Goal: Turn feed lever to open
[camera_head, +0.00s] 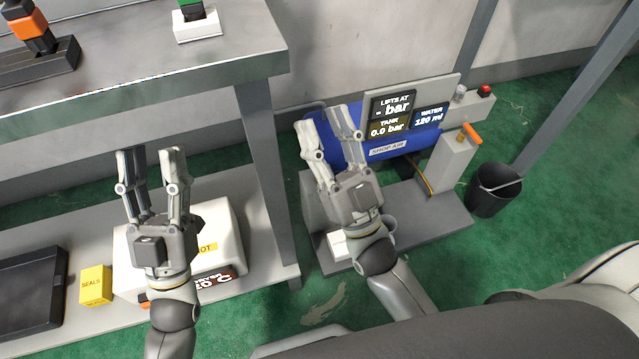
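A small lever with an orange handle (471,133) sits on a brass fitting on top of a grey post (452,165), at the right of the blue machine. It is the only lever-like part I see there, and no label on it is readable. My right gripper (326,124) is open and empty, in front of the left end of the blue tank (400,140), well left of the lever. My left gripper (151,158) is open and empty, over the lower shelf at the left, far from the lever.
Display panels (393,104) stand above the tank. A red button (485,90) is behind the lever. A black bin (494,190) stands right of the post. A workbench (150,85) with a metal leg (268,190) is at the left. Green floor is free at the right.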

